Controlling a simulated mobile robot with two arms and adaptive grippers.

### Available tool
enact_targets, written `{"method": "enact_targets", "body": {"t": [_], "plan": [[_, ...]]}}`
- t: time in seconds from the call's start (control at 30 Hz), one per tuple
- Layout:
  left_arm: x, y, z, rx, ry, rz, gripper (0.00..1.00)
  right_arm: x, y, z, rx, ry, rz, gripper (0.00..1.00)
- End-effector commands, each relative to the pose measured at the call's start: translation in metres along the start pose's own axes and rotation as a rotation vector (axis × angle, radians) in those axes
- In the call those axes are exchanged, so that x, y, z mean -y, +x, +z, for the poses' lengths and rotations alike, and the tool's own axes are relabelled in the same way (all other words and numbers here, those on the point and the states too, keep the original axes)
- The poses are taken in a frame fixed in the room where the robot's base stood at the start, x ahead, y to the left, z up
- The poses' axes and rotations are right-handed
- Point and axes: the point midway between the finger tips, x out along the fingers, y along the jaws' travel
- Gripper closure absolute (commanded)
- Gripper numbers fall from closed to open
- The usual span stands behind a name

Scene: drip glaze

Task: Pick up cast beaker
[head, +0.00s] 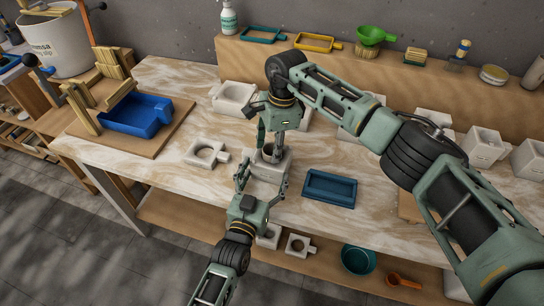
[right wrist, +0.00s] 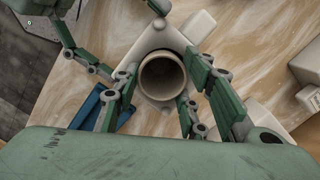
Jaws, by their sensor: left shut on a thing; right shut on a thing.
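The cast beaker (right wrist: 163,78) is a grey-beige cup, seen from above in the right wrist view with its round mouth open. It sits in a pale plaster mold half (head: 266,169), which also shows in the right wrist view (right wrist: 160,42). My right gripper (head: 273,148) points down from above, its fingers shut on the beaker from both sides; they flank it in the right wrist view (right wrist: 163,85). My left gripper (head: 263,178) comes from the table's front, its fingers shut on the sides of the mold. The beaker's lower part is hidden inside the mold.
An empty mold half (head: 206,154) lies left of the grippers. A dark blue tray (head: 330,186) lies close on the right. A blue basin (head: 137,115) stands on a board at the left. Several white molds line the back; a raised shelf (head: 395,80) runs behind them.

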Motion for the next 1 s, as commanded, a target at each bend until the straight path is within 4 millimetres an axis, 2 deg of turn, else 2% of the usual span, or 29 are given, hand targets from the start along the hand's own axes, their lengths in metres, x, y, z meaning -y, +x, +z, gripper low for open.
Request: {"method": "enact_targets", "body": {"t": [0.03,0.17,0.37,0.47,0.8,1.0], "plan": [[-0.001,0.000,0.001,0.002,-0.003,0.001,0.80,0.000,0.000,0.000,0.000,0.000,0.000,0.80],[-0.001,0.000,0.001,0.002,-0.003,0.001,0.80,0.000,0.000,0.000,0.000,0.000,0.000,0.91],[-0.001,0.000,0.001,0.002,-0.003,0.001,0.80,0.000,-0.001,0.000,0.000,0.000,-0.001,0.91],[-0.001,0.000,0.001,0.002,-0.003,0.001,0.80,0.001,-0.008,0.001,0.000,0.000,-0.002,0.91],[-0.001,0.000,0.001,0.002,-0.003,0.001,0.80,0.001,-0.072,0.008,-0.001,-0.001,-0.004,0.91],[-0.001,0.000,0.001,0.002,-0.003,0.001,0.80,0.001,-0.096,0.011,0.000,0.000,-0.002,0.91]]}}
